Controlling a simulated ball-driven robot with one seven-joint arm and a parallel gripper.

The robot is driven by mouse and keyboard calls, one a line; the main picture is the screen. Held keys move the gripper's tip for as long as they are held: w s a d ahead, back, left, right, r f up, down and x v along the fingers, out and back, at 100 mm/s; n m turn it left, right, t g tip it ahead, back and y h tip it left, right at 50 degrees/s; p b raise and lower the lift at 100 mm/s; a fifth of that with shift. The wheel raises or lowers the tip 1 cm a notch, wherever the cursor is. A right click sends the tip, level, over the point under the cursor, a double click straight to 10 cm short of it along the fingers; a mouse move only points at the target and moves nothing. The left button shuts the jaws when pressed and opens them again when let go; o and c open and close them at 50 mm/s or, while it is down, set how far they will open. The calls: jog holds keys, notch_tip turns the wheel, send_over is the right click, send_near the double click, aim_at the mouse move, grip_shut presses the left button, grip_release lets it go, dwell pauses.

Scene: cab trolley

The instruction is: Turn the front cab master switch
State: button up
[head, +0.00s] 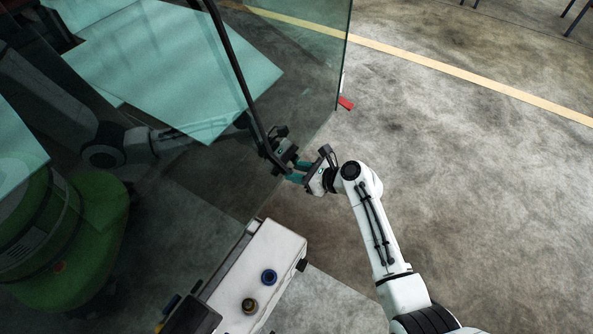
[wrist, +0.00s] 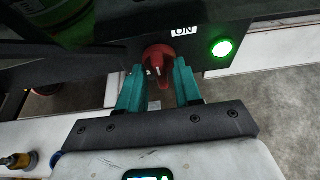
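The master switch is a red rotary knob (wrist: 157,58) with white marks, on a dark panel below an "ON" label (wrist: 184,31) in the wrist view. A round green lamp (wrist: 222,48) glows to its right. My gripper (wrist: 159,76) reaches up to the knob with its teal fingers apart, one on each side. A gap shows between the fingers and the knob's bar; contact at the tips is unclear. In the head view my gripper (head: 297,172) is at the small dark switch box (head: 283,151) by the glass edge; the knob's face is hidden there.
A large glass pane (head: 300,60) stands left of and behind the switch box. A white box (head: 262,270) with blue (head: 269,277) and yellow (head: 250,306) round controls is below. A red object (head: 346,103) lies on the floor. Open floor spreads to the right.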

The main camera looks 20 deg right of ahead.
grip_shut()
dwell(0.4)
jog(key=n+t+h+b, duration=0.1)
jog(key=n+t+b, duration=0.1)
jog(key=n+b, duration=0.2)
jog(key=f+n+t+h+b, duration=0.1)
jog(key=n+t+b, duration=0.1)
jog(key=n+b, duration=0.3)
jog(key=s+a+n+t+h+b, duration=0.1)
jog(key=n+t+b, duration=0.1)
jog(key=n+b, duration=0.2)
jog(key=shift+a+f+t+b, duration=0.1)
jog(key=shift+f+t+b, duration=0.2)
jog(key=shift+f, duration=0.1)
jog(key=shift+r+n, duration=0.1)
jog(key=shift+n, duration=0.2)
dwell(0.5)
jog(key=shift+o, duration=0.7)
grip_release()
